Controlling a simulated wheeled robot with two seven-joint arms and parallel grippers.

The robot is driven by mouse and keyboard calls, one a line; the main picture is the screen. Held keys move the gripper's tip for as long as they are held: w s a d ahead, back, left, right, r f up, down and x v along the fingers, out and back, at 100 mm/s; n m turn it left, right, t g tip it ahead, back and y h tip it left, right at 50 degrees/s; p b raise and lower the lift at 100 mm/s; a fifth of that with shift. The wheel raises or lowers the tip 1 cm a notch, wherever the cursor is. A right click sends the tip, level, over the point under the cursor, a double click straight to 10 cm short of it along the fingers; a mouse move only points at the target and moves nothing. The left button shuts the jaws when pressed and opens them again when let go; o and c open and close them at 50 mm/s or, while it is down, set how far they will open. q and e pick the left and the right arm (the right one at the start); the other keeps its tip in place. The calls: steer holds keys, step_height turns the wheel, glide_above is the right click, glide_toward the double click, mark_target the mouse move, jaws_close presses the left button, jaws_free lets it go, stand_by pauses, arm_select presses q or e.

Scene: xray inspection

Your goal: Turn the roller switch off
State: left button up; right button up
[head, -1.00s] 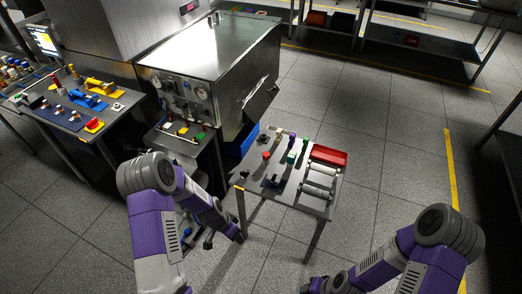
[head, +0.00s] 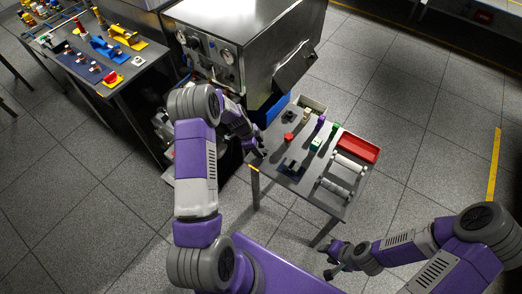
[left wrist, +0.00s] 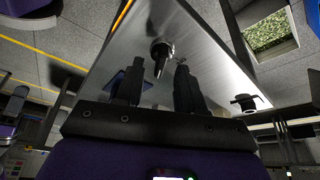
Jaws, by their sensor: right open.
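The small grey table (head: 262,166) holds several small controls, including a red-topped knob (head: 288,137) and a black knob (head: 289,116). I cannot tell for sure which control is the roller switch. In the left wrist view, a dark knob with a pointed handle (left wrist: 161,55) stands on the metal top, just beyond and between my fingertips, apart from them. My left gripper (head: 257,150) is at the table's left edge; its fingers (left wrist: 157,75) are apart and empty. My right gripper (head: 333,262) is open and low, in front of the table.
Two white rollers (head: 348,163) and a red tray (head: 358,148) occupy the table's right side. A steel machine (head: 245,40) stands behind it. Another table (head: 118,82) with coloured fixtures is at the left. Floor on the right is clear.

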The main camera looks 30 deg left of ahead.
arm_select(q)
steer(key=shift+x, duration=0.75)
jaws_close()
